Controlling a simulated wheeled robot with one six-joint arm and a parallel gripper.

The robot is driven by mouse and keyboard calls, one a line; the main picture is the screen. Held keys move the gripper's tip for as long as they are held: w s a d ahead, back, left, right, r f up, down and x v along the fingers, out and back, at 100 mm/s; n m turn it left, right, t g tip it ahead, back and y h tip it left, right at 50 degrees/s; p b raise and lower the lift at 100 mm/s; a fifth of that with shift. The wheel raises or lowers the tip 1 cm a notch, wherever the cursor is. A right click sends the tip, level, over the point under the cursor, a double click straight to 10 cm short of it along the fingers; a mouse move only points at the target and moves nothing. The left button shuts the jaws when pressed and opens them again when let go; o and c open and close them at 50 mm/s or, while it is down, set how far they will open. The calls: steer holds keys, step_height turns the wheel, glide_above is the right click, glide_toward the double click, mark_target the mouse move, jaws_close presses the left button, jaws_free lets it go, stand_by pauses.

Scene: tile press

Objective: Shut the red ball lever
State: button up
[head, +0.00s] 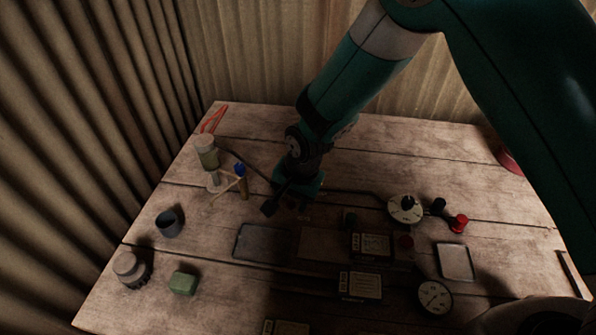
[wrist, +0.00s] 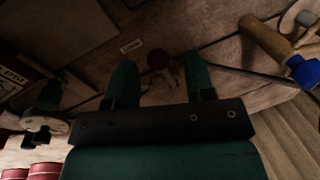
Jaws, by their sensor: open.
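A red ball-like knob (head: 459,222) sits at the right of the table in the head view, beside a dark knob (head: 438,207) and a white round dial with a black knob (head: 405,210). How it is joined to them is too dark to tell. My gripper (head: 287,208) is open and empty, pointing down over the middle of the table, well left of the red knob. In the wrist view its fingers (wrist: 162,80) are spread, with a dark reddish round thing (wrist: 158,58) beyond them. Red shapes (wrist: 42,171) at the lower left edge are cut off.
A bottle on a stand (head: 207,152), a dark cup (head: 169,223), a grey knob (head: 130,268) and a green block (head: 183,283) are at the left. A flat dark plate (head: 262,243), labelled boxes (head: 360,285), a gauge (head: 435,296) and a pale tray (head: 455,262) lie in front.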

step_height(320, 180, up, 16)
steer(key=s+d+b, duration=0.1)
steer(key=d+b, duration=0.1)
steer(key=shift+s+d, duration=0.15)
steer(key=shift+d, duration=0.25)
steer(key=shift+f, duration=0.1)
steer(key=s+d+r+n, duration=0.2)
steer(key=s+d+n, duration=0.1)
steer(key=s, duration=0.3)
steer(key=s+d+r+n+y, duration=0.1)
steer(key=s+d+r+n, duration=0.2)
steer(key=s, duration=0.4)
steer(key=s+d+r+n+y, duration=0.1)
steer(key=s+d+r+n, duration=0.2)
steer(key=s+d+n, duration=0.2)
steer(key=shift+s+n+g, duration=0.4)
steer(key=shift+s+n, duration=0.1)
steer(key=shift+s, duration=0.25)
